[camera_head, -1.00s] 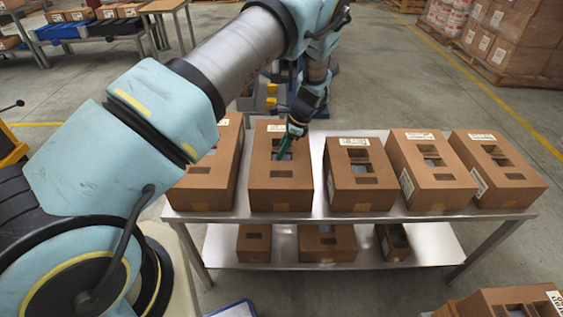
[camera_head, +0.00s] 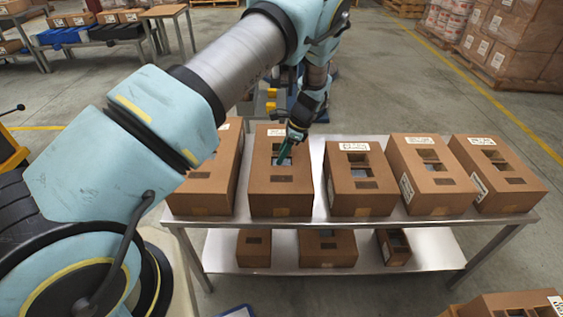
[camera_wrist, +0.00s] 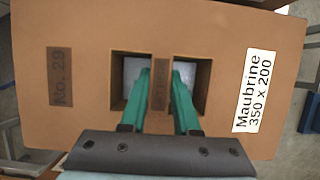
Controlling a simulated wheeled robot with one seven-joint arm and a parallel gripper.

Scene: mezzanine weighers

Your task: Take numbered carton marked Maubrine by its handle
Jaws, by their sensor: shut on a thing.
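The brown carton (camera_head: 282,204) stands second from the left on the upper shelf of a steel table. In the wrist view the carton (camera_wrist: 225,45) shows a white label (camera_wrist: 255,92) reading "Maubrine 350 x 200" and a dark patch (camera_wrist: 60,76) reading "No. 29". Its handle (camera_wrist: 160,72) is a cardboard strip between two square openings in the top. My gripper (camera_wrist: 160,78) reaches into both openings, with one green finger on each side of the strip, shut on it. The gripper also shows from above in the head view (camera_head: 283,155). The fingertips are partly hidden inside the openings.
Similar cartons stand close on the left (camera_head: 208,185) and on the right (camera_head: 360,185), with two more (camera_head: 432,180) (camera_head: 498,180) further right. Smaller cartons (camera_head: 327,248) sit on the lower shelf (camera_head: 290,262). Stacked pallets (camera_head: 515,40) stand at the back right.

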